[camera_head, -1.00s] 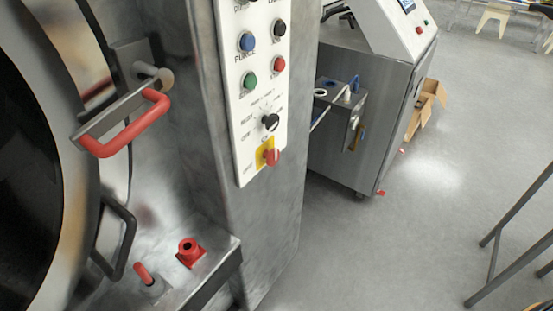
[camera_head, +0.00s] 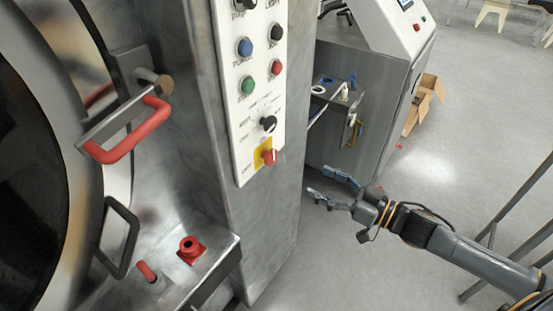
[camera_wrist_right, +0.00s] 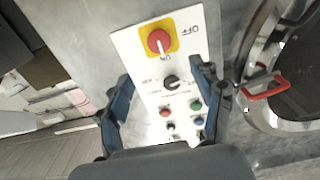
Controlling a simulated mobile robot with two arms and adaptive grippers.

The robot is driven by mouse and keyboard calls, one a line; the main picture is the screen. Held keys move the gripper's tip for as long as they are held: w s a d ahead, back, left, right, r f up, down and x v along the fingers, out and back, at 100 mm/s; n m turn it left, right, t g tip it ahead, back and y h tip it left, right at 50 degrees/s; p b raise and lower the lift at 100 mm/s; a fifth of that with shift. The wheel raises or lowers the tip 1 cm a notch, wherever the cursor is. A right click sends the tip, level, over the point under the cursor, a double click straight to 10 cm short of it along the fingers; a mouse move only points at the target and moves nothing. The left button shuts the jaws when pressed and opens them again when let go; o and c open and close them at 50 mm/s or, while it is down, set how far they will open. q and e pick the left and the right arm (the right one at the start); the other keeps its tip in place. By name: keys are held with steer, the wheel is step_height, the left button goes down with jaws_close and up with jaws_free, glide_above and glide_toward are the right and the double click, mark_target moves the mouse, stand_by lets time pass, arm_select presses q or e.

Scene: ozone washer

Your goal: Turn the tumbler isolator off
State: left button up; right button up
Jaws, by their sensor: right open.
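The tumbler isolator is a red rotary knob (camera_head: 269,157) on a yellow plate (camera_head: 259,160) at the bottom of the white control panel (camera_head: 243,120). In the right wrist view the red knob (camera_wrist_right: 160,41) appears upside down, with OFF printed to its right and ON below it. Its white mark seems to point toward ON. My right gripper (camera_head: 320,183) is open and empty, right of and slightly below the knob, apart from the panel. In the right wrist view its fingers (camera_wrist_right: 163,78) spread on both sides of the panel. My left gripper is not in view.
A black selector knob (camera_head: 268,124) sits just above the isolator, with several coloured buttons higher up. A red door handle (camera_head: 130,135) juts out at left. A steel cabinet (camera_head: 340,145) stands behind my gripper. The floor at right is mostly clear.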

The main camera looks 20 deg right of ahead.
mark_target(273, 159)
steer(key=p+x, duration=0.3)
steer(key=x, duration=0.9)
steer(key=shift+w+r+p, duration=0.1)
steer(key=shift+w+p, duration=0.1)
steer(key=shift+p, duration=0.1)
steer(key=shift+w+a, duration=0.45)
steer(key=shift+w, duration=0.05)
steer(key=c, duration=1.1)
